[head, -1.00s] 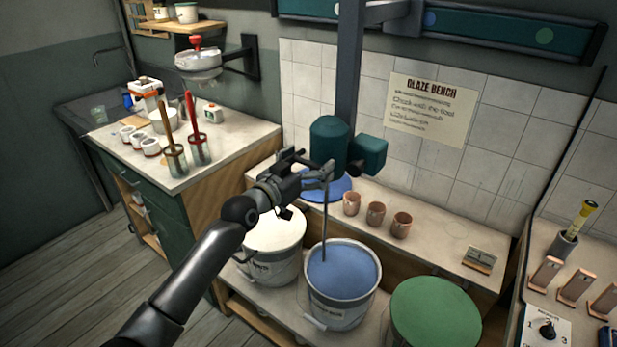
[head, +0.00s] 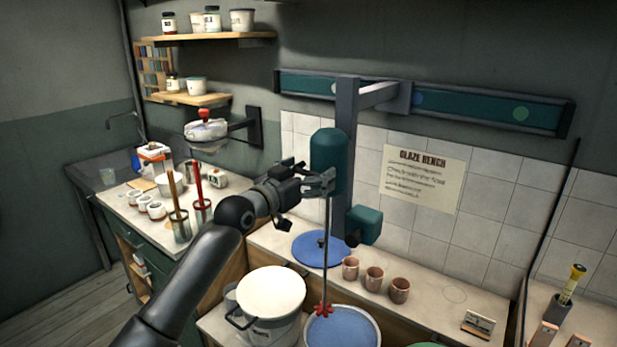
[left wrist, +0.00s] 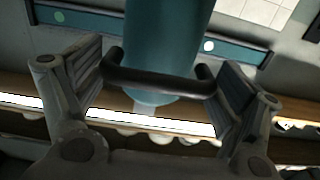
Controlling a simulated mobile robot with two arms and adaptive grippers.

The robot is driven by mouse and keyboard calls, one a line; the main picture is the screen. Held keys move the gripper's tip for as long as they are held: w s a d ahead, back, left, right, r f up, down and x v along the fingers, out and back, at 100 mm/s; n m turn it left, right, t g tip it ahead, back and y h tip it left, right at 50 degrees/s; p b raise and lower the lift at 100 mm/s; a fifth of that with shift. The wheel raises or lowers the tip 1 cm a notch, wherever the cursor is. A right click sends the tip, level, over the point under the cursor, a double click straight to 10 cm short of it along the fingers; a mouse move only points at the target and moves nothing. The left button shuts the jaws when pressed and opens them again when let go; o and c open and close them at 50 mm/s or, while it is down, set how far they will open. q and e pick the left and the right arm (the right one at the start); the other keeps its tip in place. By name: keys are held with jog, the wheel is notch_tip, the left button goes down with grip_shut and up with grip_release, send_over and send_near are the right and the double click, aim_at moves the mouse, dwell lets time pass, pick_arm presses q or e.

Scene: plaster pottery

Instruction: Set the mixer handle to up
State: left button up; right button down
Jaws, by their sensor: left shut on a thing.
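The mixer (head: 327,150) is a teal motor head on a grey post, with a thin shaft and a red impeller (head: 323,310) hanging below it. The impeller is out of the blue glaze, at about the rim of the bucket (head: 342,330). In the left wrist view the mixer's teal body (left wrist: 165,40) fills the upper middle, with its dark bar handle (left wrist: 160,82) across it. My left gripper (head: 322,182) is shut on this handle, whose bar spans between the two fingers (left wrist: 158,90). In the head view the gripper partly hides the handle. My right gripper is not in view.
A teal box (head: 363,226) sits on the post below the motor head. Several copper-coloured cups (head: 373,279) and a blue disc (head: 318,250) are on the bench below. A white-topped bucket (head: 270,290) stands left of the blue glaze. A teal wall rail (head: 470,108) runs behind.

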pick_arm(q)
jog(key=shift+r, duration=0.35)
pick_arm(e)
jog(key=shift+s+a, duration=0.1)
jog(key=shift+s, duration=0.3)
pick_arm(q)
jog(key=o, duration=1.2)
jog(key=shift+s+f, duration=0.1)
jog(key=shift+f, duration=0.05)
jog(key=v, duration=1.2)
jog(key=shift+f, duration=0.15)
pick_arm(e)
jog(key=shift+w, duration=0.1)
